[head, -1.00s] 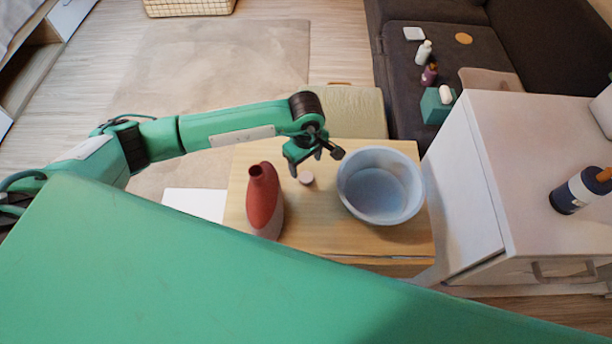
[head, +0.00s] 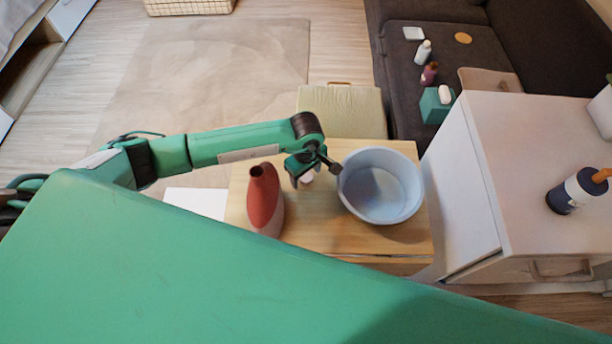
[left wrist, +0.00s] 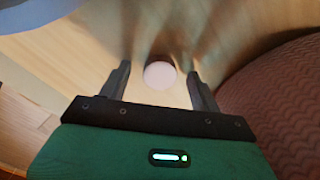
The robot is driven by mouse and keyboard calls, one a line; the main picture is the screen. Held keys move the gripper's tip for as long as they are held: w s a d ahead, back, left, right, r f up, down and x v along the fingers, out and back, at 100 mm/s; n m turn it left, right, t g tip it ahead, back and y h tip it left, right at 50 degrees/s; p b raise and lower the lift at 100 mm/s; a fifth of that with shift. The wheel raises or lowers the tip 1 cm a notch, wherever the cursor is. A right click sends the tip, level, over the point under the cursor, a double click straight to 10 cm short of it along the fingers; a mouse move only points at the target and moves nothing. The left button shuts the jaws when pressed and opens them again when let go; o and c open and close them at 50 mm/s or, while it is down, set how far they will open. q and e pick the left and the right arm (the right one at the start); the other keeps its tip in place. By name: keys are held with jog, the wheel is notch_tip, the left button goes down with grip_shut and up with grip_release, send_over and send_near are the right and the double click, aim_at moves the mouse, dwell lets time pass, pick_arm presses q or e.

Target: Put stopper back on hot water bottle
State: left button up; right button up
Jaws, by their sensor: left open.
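The hot water bottle (head: 263,200) is red with an open dark neck. It stands upright on the small wooden table, and its ribbed red side (left wrist: 280,90) fills the right of the left wrist view. The stopper (head: 307,176) is small, round and pale pink, and lies on the table between the bottle and the basin. In the left wrist view the stopper (left wrist: 160,75) shows between my fingertips. My left gripper (head: 306,180) is open just above it and partly hides it in the head view. My right gripper is not in view.
A pale blue basin (head: 380,186) stands at the right of the wooden table (head: 320,237), close to my gripper. A white cabinet (head: 470,190) is further right. A green padded stool (head: 345,112) is behind the table. My own green body covers the front.

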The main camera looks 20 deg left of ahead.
aim_at(306, 176)
pick_arm(q)
jog(key=c, duration=1)
jog(key=shift+c, duration=0.4)
jog(key=shift+r, duration=0.45)
notch_tip(306, 176, up, 19)
jog(key=b, duration=0.1)
jog(key=shift+b, duration=0.35)
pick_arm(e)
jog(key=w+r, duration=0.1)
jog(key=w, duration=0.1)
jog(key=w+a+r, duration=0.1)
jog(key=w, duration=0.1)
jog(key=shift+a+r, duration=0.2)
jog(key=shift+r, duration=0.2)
pick_arm(q)
jog(key=shift+r, duration=0.1)
